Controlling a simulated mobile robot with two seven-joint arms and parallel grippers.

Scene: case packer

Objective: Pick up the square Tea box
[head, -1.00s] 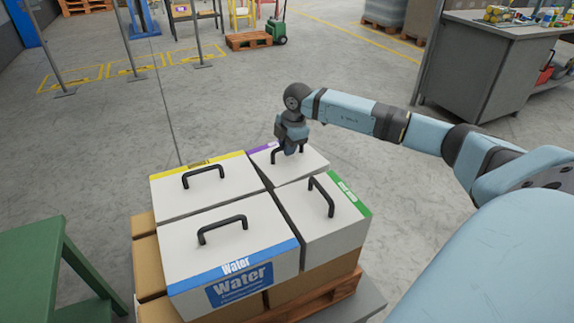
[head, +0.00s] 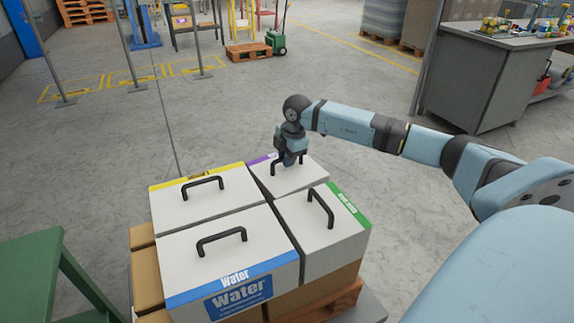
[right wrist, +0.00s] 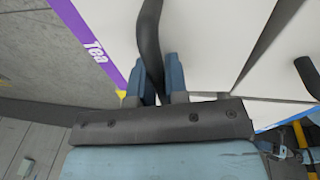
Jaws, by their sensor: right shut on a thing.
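The Tea box (head: 308,174) is white with a purple edge strip and a black top handle. It sits at the far right corner of the group of boxes. In the right wrist view the Tea box (right wrist: 112,25) shows its purple "Tea" label. My right gripper (head: 289,163) comes down from above and is shut on the handle of this box; in the right wrist view its two fingers (right wrist: 160,80) lie on either side of the black handle (right wrist: 149,40). The box appears to rest at about the level of its neighbours. My left gripper is not in view.
The Water box (head: 205,259) with a blue strip, a yellow-strip box (head: 178,211) and a green-strip box (head: 300,212) stand close against each other and the Tea box. Cardboard boxes and a wooden pallet (head: 335,301) lie below. A green table (head: 28,270) stands at left.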

